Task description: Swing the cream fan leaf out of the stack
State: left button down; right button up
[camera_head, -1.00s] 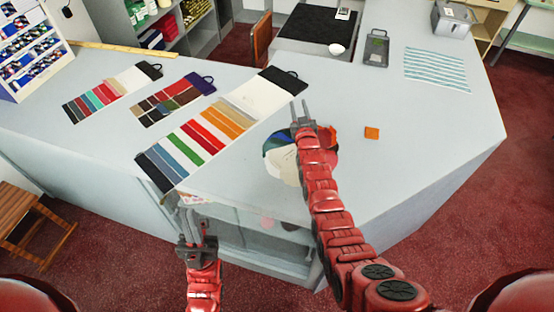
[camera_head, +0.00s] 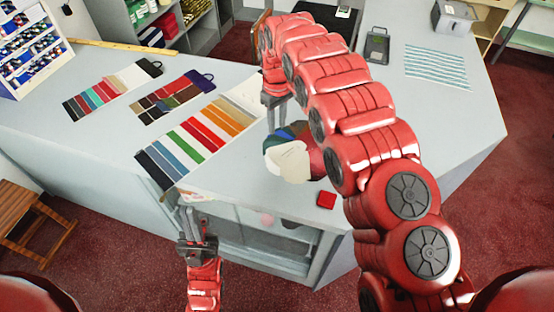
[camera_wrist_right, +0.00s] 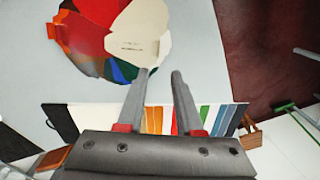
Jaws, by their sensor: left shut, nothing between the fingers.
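The fan stack of coloured leaves lies on the pale counter, with the cream leaf (camera_head: 288,162) on its near left side and blue and green leaves (camera_head: 293,132) behind it. My right arm hides the stack's right part. In the right wrist view the cream leaf (camera_wrist_right: 137,42) shows among red, grey, blue and green leaves. My right gripper (camera_head: 271,126) points down beside the stack's far left edge; in its wrist view its fingers (camera_wrist_right: 164,72) are apart with nothing between them. My left gripper (camera_head: 187,210) is shut and empty, in front of the counter's near edge.
A large striped swatch card (camera_head: 205,135) lies left of the stack, with two smaller cards (camera_head: 112,90) (camera_head: 173,98) beyond. A red chip (camera_head: 327,199) lies near the counter's front edge. A dark tray (camera_head: 376,48) and striped sheet (camera_head: 437,68) are at the back right.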

jog(key=b, duration=0.7)
send_near(277, 162)
notch_tip(277, 162, down, 6)
jog(key=p, duration=0.3)
jog(key=shift+f+p, duration=0.2)
jog(key=shift+p, duration=0.15)
jog(key=shift+f+p, duration=0.3)
jog(key=shift+f, duration=0.85)
grip_shut()
